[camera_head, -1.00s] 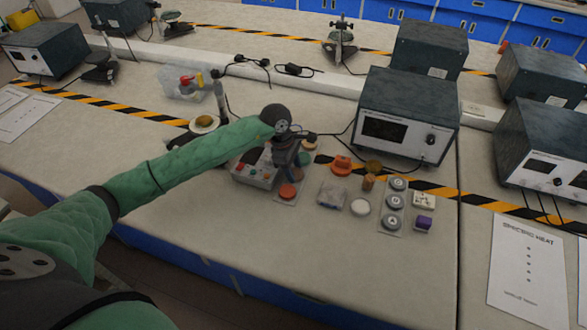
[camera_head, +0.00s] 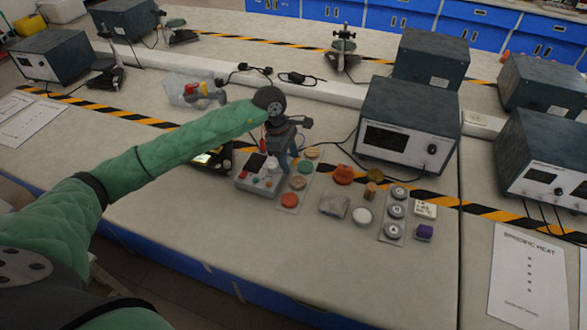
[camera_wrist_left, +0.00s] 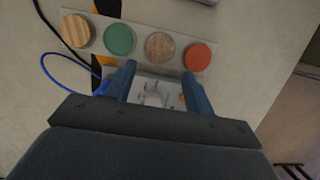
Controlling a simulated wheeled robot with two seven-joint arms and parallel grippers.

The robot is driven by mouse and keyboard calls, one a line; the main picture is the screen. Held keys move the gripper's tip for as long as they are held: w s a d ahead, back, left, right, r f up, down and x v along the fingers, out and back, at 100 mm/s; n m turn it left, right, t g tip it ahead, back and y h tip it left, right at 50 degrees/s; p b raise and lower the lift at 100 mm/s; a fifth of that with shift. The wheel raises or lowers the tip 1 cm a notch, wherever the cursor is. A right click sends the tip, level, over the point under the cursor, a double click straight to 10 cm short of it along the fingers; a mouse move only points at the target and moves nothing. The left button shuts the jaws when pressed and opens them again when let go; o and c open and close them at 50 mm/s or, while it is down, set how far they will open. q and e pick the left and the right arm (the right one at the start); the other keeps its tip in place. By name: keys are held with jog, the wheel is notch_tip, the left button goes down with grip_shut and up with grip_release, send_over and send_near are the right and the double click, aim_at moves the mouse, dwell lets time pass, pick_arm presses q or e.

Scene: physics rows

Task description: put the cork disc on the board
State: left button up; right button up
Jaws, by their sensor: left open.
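The board (camera_head: 281,207) is a narrow pale grey strip with a row of discs, just right of the grey box with knobs. In the left wrist view the board (camera_wrist_left: 217,50) carries a striped wooden disc (camera_wrist_left: 76,31), a green disc (camera_wrist_left: 120,39), the speckled brown cork disc (camera_wrist_left: 160,46) and an orange-red disc (camera_wrist_left: 197,57). The cork disc lies flat on the board between the green and orange-red ones. My left gripper (camera_head: 287,160) is open and empty above the box's edge and the board; its fingers (camera_wrist_left: 159,75) point toward the cork disc, apart from it. My right gripper is out of view.
The grey box (camera_head: 258,178) stands close left of the board. To the right are an orange object (camera_head: 343,175), a white disc (camera_head: 362,216), a tray of weights (camera_head: 390,232) and a purple block (camera_head: 424,232). A large instrument (camera_head: 408,125) stands behind. The front table area is clear.

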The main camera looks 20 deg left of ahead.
pick_arm(q)
jog(key=v, duration=0.4)
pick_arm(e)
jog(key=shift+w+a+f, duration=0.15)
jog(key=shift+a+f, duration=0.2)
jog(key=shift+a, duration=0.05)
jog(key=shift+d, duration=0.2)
